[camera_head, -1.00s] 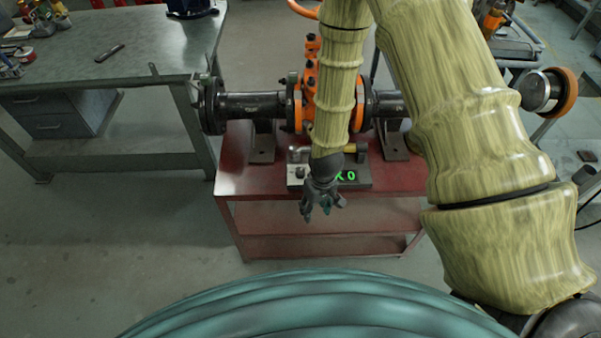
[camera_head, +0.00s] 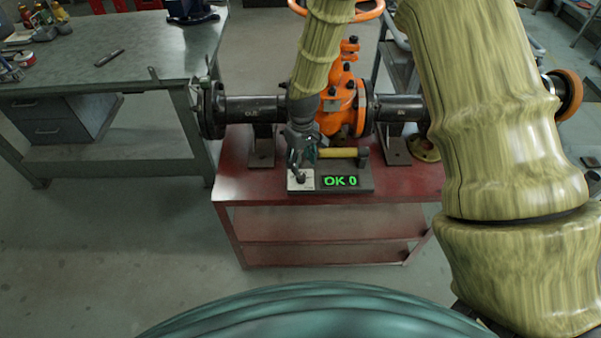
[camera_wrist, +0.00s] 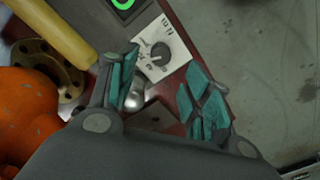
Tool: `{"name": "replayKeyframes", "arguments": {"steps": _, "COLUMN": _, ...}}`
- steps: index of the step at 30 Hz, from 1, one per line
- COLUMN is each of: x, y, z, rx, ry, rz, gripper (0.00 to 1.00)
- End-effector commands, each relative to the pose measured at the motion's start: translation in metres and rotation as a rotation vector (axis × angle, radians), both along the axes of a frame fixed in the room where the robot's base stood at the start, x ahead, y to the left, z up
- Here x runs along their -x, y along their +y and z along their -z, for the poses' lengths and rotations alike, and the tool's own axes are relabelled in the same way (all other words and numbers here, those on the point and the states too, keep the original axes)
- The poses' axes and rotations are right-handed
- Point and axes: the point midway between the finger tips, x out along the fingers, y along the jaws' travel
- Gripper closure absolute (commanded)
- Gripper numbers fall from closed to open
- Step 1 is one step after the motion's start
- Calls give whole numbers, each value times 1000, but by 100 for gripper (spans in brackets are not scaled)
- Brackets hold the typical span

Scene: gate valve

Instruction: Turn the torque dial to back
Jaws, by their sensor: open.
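The torque dial is a small dark knob (camera_wrist: 160,52) on a white plate (camera_wrist: 168,38) with black markings. In the head view the white plate (camera_head: 300,184) is at the left end of the dark control box, and the knob is partly behind my gripper. A green display (camera_head: 340,181) beside it reads "OK 0". My gripper (camera_head: 300,171) is above the dial. In the wrist view my gripper (camera_wrist: 160,88) is open, with teal finger pads apart and the knob beyond and between them. I cannot tell whether a finger touches the knob. The dial's setting is too small to read.
A yellow cylinder (camera_head: 338,153) lies behind the box, near the orange gate valve (camera_head: 340,105) on its black pipe (camera_head: 255,108). All stand on a red cart (camera_head: 235,188). A grey workbench (camera_head: 110,75) is at the left. Floor in front is clear.

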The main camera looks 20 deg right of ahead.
Motion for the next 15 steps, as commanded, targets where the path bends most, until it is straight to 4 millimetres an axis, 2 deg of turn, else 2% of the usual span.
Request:
{"name": "replayKeyframes", "arguments": {"steps": 9, "x": 1, "y": 0, "z": 39, "rx": 1, "ry": 2, "rz": 1, "gripper": 51}}
{"name": "replayKeyframes", "arguments": {"steps": 15, "x": 1, "y": 1, "z": 57, "rx": 0, "ry": 0, "rz": 2, "gripper": 51}}
